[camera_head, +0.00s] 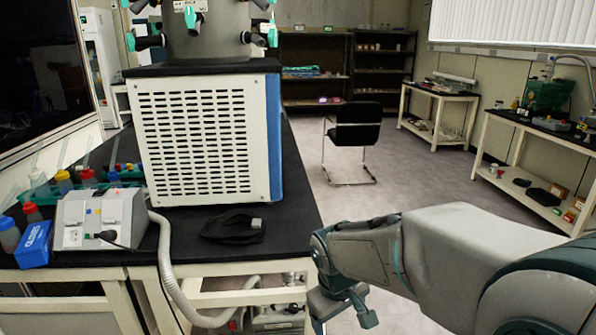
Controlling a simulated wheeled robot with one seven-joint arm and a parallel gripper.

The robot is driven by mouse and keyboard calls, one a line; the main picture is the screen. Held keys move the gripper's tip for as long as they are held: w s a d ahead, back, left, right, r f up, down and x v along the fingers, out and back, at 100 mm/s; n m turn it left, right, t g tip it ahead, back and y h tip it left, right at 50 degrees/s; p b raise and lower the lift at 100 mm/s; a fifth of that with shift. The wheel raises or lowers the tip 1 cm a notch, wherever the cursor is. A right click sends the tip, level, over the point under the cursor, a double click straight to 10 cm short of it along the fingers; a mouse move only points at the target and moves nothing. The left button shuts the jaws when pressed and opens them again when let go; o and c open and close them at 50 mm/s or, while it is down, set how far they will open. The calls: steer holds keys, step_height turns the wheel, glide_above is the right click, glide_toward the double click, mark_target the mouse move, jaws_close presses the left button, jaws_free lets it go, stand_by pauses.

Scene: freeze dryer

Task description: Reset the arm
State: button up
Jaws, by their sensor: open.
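My arm reaches in from the lower right of the head view. My gripper (341,311) hangs low beside the right front corner of the bench. Its two fingers are spread apart with nothing between them. The freeze dryer (205,140), a white box with a slotted vent and a blue right side, stands on the bench to the left of my arm. A metal drum with green-tipped valves (205,30) sits on top of it. The gripper looks apart from the freeze dryer; whether it touches the bench edge I cannot tell.
The black bench top (290,225) holds a grey control box (98,218), a blue box (35,245), a dark cloth-like item (232,228) and several bottles. A grey hose (165,270) drops over its front. A black chair (356,125) stands behind.

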steer(key=s+d+r+m+y+p, duration=0.1)
steer(key=s+d+r+m+p, duration=0.5)
steer(key=s+r, duration=0.6)
steer(key=shift+d+r+t+p, duration=0.2)
steer(key=shift+d+t+p, duration=0.15)
steer(key=shift+p, duration=0.35)
steer(key=shift+d, duration=0.1)
